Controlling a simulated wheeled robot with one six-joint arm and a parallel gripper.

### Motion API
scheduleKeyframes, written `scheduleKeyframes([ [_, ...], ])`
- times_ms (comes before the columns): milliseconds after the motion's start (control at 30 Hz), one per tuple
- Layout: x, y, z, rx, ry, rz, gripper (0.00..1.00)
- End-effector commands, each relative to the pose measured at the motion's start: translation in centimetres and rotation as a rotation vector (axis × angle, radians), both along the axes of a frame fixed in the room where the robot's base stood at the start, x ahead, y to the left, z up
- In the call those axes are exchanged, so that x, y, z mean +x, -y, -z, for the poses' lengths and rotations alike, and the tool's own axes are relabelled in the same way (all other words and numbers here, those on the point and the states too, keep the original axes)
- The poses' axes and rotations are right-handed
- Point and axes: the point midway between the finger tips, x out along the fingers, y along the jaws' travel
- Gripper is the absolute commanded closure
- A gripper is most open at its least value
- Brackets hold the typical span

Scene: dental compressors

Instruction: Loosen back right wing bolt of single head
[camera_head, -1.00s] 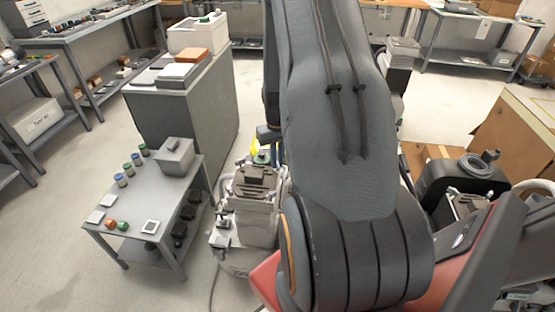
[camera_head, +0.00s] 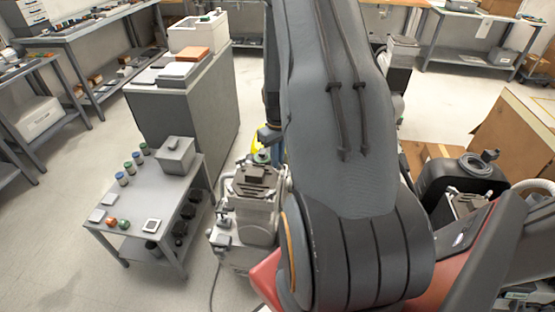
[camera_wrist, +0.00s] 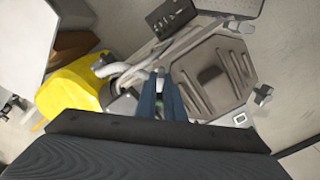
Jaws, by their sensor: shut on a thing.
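The single-head compressor (camera_head: 252,206) stands beside the low grey table, partly hidden by my arm. Its grey ribbed top plate (camera_wrist: 215,75) fills the middle and right of the wrist view.
A yellow object (camera_wrist: 75,88) and a pale hose (camera_wrist: 122,68) lie just left of the fingers. A low grey table (camera_head: 133,217) with several small jars stands left of the compressor. A black tank unit (camera_head: 462,180) is on the right.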

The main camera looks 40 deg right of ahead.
Motion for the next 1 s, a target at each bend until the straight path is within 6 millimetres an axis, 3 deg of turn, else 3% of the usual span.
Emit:
scheduleKeyframes([
  [67, 0.1, 0.1, -0.2, -0.002, 0.003, 0.0, 1.0],
  [100, 0.1, 0.1, -0.2, -0.002, 0.003, 0.0, 0.86],
  [200, 0.1, 0.1, -0.1, -0.002, 0.003, 0.0, 0.73],
  [567, 0.1, 0.1, -0.4, -0.001, 0.002, 0.001, 0.73],
  [1000, 0.1, 0.1, -6.0, -0.002, 0.003, 0.001, 0.73],
])
